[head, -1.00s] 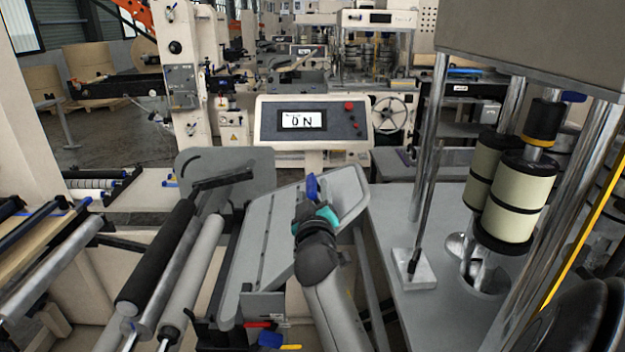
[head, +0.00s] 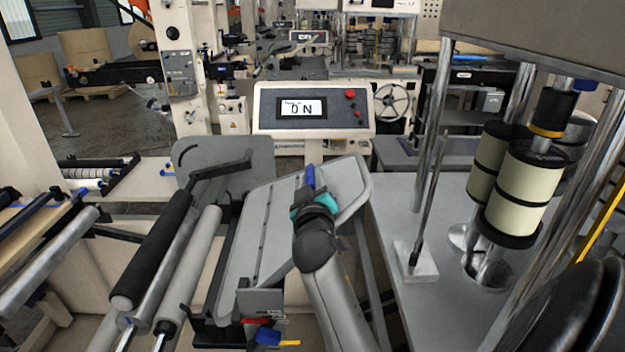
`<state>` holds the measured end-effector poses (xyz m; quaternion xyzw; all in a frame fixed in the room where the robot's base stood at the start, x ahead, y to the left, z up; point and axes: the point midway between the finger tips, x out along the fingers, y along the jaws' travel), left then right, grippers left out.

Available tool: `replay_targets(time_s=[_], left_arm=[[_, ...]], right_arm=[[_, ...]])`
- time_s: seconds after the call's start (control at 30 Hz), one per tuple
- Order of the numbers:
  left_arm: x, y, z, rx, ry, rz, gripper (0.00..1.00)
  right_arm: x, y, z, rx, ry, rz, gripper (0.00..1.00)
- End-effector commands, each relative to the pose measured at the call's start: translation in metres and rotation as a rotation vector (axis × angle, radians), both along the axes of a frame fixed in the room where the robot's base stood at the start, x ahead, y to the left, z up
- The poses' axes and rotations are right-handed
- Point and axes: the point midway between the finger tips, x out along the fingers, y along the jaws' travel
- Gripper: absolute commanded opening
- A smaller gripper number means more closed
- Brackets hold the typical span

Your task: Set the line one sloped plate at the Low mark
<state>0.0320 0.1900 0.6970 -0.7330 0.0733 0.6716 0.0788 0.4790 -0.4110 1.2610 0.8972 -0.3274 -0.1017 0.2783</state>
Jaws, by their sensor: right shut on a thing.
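The sloped plate (head: 262,232) is a flat grey metal plate with a row of small holes, tilted in the middle of the head view. The gripper and my forearm cover part of the plate's right side. I cannot make out a Low mark or any scale by the plate. My left gripper is not in view.
A grey bracket with a curved slot (head: 226,163) stands at the plate's upper left. Black and grey rollers (head: 155,248) run along its left. Cream cylinders on posts (head: 523,193) stand at right.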

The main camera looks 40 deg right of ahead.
Motion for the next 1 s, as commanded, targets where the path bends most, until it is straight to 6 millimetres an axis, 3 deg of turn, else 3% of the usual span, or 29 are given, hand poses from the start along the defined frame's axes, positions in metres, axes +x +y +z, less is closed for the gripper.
replay_targets(time_s=[0.1,1.0], left_arm=[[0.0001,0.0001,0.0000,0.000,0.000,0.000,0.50],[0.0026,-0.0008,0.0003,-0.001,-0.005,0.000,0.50]], right_arm=[[0.0001,0.0002,0.0000,0.000,0.000,0.000,0.00],[0.0003,0.0002,0.0003,-0.001,-0.001,0.001,0.00]])
